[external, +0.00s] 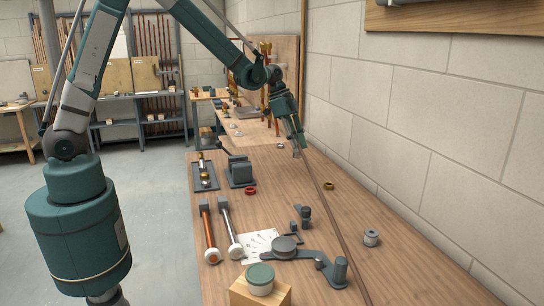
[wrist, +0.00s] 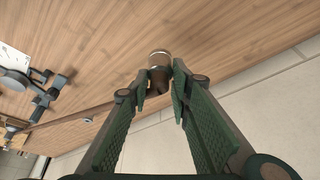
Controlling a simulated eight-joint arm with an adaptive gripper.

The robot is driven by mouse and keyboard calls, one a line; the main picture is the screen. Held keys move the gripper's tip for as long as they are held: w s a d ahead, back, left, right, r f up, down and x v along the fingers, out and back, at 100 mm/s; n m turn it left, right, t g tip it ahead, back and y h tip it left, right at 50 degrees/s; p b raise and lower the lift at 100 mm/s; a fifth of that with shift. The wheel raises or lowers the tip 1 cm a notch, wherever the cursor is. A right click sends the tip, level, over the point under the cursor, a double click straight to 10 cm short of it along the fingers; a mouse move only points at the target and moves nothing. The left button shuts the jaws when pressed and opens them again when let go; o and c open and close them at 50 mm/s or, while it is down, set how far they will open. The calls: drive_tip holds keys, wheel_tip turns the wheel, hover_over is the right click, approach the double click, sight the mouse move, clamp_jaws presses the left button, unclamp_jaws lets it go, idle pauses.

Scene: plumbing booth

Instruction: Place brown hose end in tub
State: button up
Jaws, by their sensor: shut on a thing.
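My gripper (external: 297,152) is over the workbench near the wall, pointing down. In the wrist view its two fingers (wrist: 159,76) are closed around the brown hose end (wrist: 159,58), which has a light metal-looking band at its tip. The brown hose (external: 334,215) runs from near the gripper along the bench toward the front edge of the picture. It also shows as a brown line in the wrist view (wrist: 75,117). A small white tub with a green top (external: 260,281) stands on a wooden block at the front; I cannot tell whether the green is a lid or contents.
A grey bent tool (external: 305,258) and a paper sheet (external: 262,243) lie near the tub. Two long-handled tools (external: 209,235) lie at the left edge. A grey vise (external: 239,171), a red ring (external: 250,191) and a small grey pot (external: 371,238) stand around. The wall bounds the right side.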

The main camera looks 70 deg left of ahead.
drive_tip(key=s+d+r+m+g+p, duration=0.1)
drive_tip(key=s+d+r, duration=0.15)
drive_tip(key=d, duration=0.85)
drive_tip(key=s+d+r+m+h, duration=0.15)
drive_tip(key=s+d, duration=0.25)
drive_tip(key=d, duration=0.8)
drive_tip(key=s+d+r+m+g+y+p, duration=0.1)
drive_tip(key=s+d+r+m, duration=0.15)
drive_tip(key=d, duration=0.85)
drive_tip(key=s+d+r+m+p, duration=0.1)
drive_tip(key=s+d+r+m, duration=0.1)
drive_tip(key=s+d, duration=0.9)
drive_tip(key=s+d+r+m+g, duration=0.1)
drive_tip(key=s+d+r+m, duration=0.1)
drive_tip(key=s+d, duration=1)
drive_tip(key=d+r+h, duration=0.1)
drive_tip(key=d, duration=0.2)
drive_tip(key=shift+p, duration=0.4)
drive_tip(key=shift+f, duration=0.1)
hover_over(260, 272)
drive_tip(key=shift+f, duration=2.9)
drive_tip(key=shift+f, duration=2.1)
